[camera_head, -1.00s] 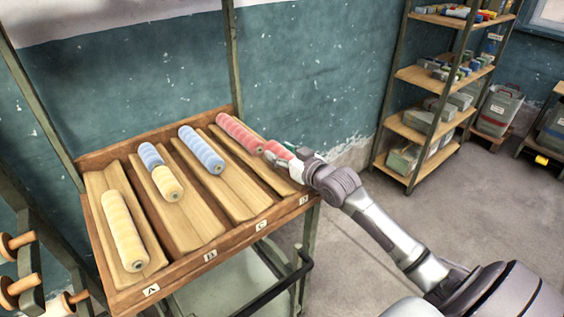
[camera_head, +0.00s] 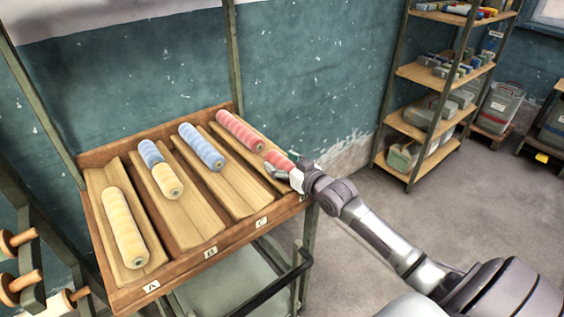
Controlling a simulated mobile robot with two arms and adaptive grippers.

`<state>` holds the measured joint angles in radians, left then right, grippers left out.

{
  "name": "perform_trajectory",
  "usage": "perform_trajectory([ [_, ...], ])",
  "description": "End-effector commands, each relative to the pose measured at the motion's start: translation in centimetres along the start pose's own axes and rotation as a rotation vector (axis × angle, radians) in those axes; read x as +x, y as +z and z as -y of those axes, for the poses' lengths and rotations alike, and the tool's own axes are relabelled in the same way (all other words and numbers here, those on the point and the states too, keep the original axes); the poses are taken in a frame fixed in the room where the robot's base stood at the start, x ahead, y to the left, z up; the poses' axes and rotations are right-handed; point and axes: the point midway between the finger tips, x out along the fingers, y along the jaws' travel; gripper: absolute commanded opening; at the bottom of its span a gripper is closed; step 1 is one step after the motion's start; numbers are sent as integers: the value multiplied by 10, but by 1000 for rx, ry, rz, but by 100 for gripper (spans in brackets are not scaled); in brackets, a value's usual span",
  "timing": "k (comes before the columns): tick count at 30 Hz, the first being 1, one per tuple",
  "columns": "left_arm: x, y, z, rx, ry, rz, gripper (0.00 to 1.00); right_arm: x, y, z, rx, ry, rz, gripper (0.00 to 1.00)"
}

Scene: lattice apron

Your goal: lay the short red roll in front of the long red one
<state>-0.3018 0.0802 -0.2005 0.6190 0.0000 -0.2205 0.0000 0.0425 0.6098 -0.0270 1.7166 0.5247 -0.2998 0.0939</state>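The long red roll (camera_head: 240,131) lies in the upper part of the rightmost groove, marked D. The short red roll (camera_head: 279,160) is just in front of its lower end, roughly in line with it and at or very near the groove. Whether the two rolls touch is unclear. My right gripper (camera_head: 280,172) is at the short roll's front side, with a grey finger showing along it. The other finger is hidden, so I cannot tell whether it grips the roll. My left gripper is not in view.
The sloped wooden rack (camera_head: 184,256) has grooves labelled A to D. A long yellow roll (camera_head: 124,228), a short blue roll (camera_head: 150,152), a short yellow roll (camera_head: 168,181) and a long blue roll (camera_head: 201,146) lie in the other grooves. A shelf unit (camera_head: 425,130) stands behind at right.

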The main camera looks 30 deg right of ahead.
Motion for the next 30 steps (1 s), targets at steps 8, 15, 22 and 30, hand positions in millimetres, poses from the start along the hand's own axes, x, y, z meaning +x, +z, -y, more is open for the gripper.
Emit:
perform_trajectory([
  [8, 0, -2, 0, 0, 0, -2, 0, 0, -1, 0, 0, 0, 0, 78],
  [15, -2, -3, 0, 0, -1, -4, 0, -17, -6, 0, 0, 0, 4, 78],
  [22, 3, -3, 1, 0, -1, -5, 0, -65, -6, 0, -2, -1, 4, 78],
  [30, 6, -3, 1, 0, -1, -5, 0, -108, -7, 0, -1, 0, 2, 78],
])
